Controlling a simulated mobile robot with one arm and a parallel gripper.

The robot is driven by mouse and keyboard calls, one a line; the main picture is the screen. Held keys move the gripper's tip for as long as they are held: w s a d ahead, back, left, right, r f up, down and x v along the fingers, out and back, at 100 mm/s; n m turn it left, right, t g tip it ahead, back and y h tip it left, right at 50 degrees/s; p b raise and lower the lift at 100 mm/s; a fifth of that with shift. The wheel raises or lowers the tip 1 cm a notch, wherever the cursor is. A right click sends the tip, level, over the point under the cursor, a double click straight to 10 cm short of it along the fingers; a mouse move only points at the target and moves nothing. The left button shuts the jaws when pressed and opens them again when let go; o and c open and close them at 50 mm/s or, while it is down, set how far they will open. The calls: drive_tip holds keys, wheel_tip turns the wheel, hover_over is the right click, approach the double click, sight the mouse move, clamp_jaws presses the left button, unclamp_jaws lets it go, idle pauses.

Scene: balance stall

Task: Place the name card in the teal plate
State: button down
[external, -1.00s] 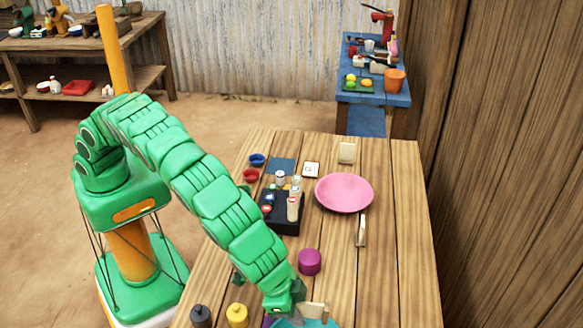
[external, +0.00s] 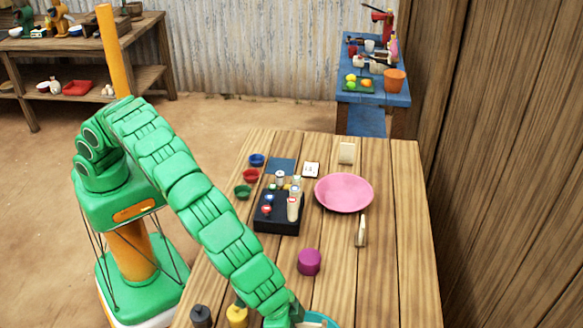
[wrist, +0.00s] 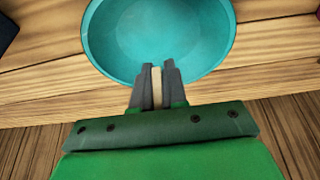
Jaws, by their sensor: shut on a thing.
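My gripper (wrist: 155,72) is shut on a thin cream-coloured name card (wrist: 156,88), seen edge-on between the grey fingers in the wrist view. The fingertips overlap the near rim of the teal plate (wrist: 160,25) in that view. I cannot tell how high the card is above the plate or whether they touch. In the external view only a bit of the teal plate (external: 319,317) shows at the bottom edge, mostly behind my arm. The held card and the fingertips are hidden there.
A purple lidded pot (external: 309,262) stands just beyond the plate. Yellow (external: 237,316) and dark (external: 201,316) weights stand left. Farther back are a pink plate (external: 344,193), a black tray (external: 276,226) with small bottles, and cream cards (external: 361,231) (external: 346,153).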

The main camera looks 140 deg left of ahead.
drive_tip(key=shift+f, duration=2.25)
drive_tip(key=c, duration=1.1)
unclamp_jaws()
drive_tip(key=shift+r, duration=3.5)
